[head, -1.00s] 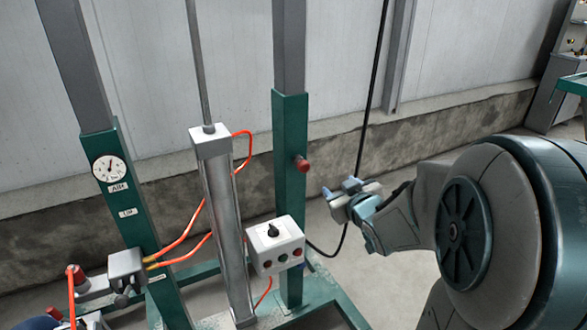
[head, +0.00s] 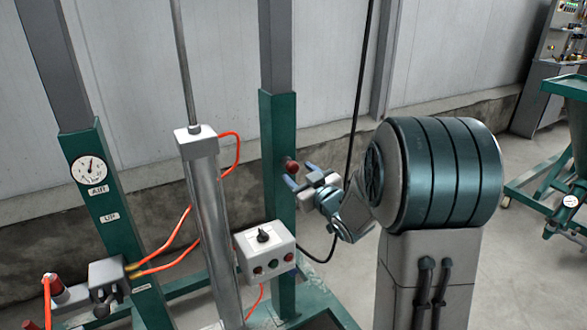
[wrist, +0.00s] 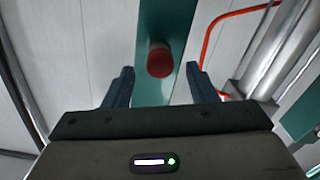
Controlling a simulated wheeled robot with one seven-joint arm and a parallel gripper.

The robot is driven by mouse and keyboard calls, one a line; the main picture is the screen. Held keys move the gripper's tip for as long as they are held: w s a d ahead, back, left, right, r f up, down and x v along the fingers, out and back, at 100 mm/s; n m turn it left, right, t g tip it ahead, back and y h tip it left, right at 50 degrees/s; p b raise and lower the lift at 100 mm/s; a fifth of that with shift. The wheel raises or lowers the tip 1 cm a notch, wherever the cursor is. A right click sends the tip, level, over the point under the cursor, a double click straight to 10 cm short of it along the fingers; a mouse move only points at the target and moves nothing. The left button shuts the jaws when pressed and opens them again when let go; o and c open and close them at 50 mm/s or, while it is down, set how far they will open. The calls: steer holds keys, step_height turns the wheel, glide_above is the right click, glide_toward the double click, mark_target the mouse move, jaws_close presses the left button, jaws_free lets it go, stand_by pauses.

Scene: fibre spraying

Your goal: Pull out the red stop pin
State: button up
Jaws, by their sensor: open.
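The red stop pin (head: 291,166) sticks out from the side of the green post (head: 279,140) behind the control box. In the wrist view the red pin (wrist: 160,60) shows its round end, centred between and a little beyond my fingertips. My gripper (head: 298,175) is open, with its two blue fingers close to the pin. In the wrist view my gripper's fingers (wrist: 160,76) stand to either side of the pin, with a gap on both sides. Nothing is held. Whether the fingertips overlap the pin's length is hard to tell.
A control box (head: 265,251) with a black knob and buttons hangs below and left of the pin. A silver cylinder (head: 209,215) with orange hoses stands left of it. A black cable (head: 356,110) hangs behind my arm.

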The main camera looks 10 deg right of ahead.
mark_target(295, 170)
steer(key=shift+x, duration=2.15)
